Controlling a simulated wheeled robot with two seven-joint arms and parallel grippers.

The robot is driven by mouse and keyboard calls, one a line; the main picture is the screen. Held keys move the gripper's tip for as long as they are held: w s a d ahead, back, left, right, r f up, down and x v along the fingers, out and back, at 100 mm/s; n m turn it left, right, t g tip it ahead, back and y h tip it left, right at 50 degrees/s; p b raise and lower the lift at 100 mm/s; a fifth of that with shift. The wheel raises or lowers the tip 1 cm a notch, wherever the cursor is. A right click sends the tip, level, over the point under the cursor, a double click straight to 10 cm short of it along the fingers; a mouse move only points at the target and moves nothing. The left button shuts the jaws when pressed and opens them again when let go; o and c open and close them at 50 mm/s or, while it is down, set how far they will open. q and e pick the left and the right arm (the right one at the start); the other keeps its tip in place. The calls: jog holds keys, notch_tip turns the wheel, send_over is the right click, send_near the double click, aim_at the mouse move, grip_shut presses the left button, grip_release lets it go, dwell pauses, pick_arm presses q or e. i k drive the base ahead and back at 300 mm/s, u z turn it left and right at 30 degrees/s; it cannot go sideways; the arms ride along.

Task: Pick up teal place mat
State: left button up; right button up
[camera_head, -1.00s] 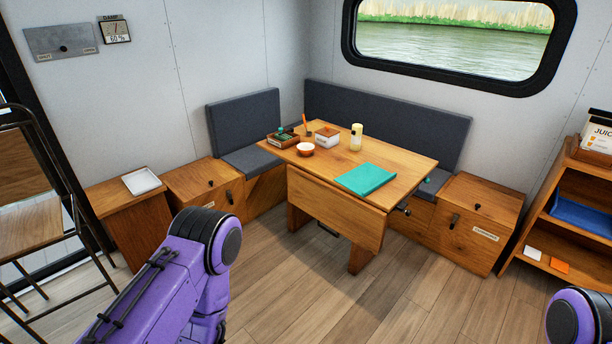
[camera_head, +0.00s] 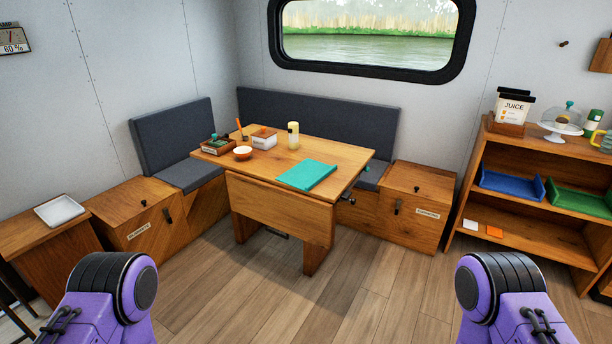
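The teal place mat (camera_head: 307,175) lies flat on the wooden table (camera_head: 333,153), near its front right part. It looks folded or stacked, and nothing rests on it. Purple links of both my arms show at the lower left and lower right of the head view. Both grippers are out of the picture. The arms are well apart from the table and the mat.
Grey bench seats (camera_head: 320,117) wrap behind. A shelf (camera_head: 531,199) stands right. Open floor (camera_head: 290,304) lies in front.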

aim_at(307, 174)
jog(key=u, duration=0.95)
jog(key=i, duration=3.3)
jog(key=z, duration=2.4)
